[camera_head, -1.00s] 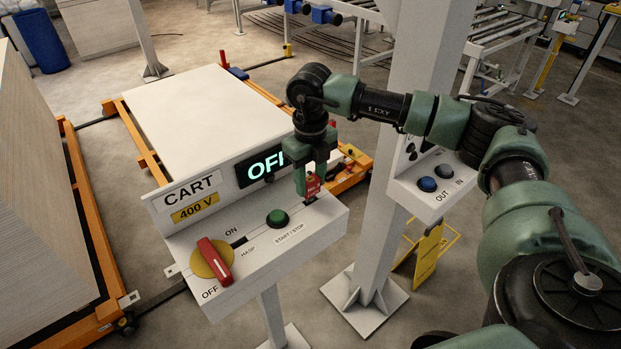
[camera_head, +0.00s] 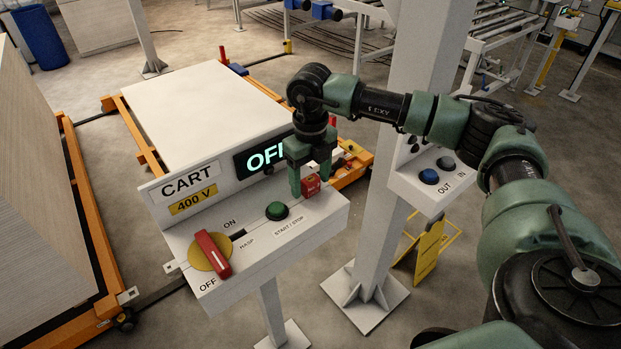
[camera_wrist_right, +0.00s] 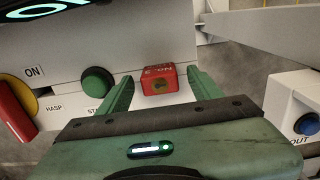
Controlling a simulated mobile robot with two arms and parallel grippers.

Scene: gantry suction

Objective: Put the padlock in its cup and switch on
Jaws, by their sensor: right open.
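The red padlock (camera_head: 311,185) stands at the right end of the grey control box, partly behind my right gripper. It also shows in the right wrist view (camera_wrist_right: 159,79), between the two fingers with gaps. My right gripper (camera_head: 309,182) is open around it. The cup itself I cannot make out beneath the padlock. The red switch handle (camera_head: 214,253) on its yellow disc (camera_head: 203,262) points toward OFF. The display (camera_head: 262,158) above the box reads OFF, its end hidden by my gripper. My left gripper is not in view.
A green start/stop button (camera_head: 277,211) stands on the box close to the gripper, left of it. The HASP slot (camera_head: 238,236) lies beside the switch. A white post (camera_head: 375,240) with an OUT/IN button box (camera_head: 410,190) stands to the right.

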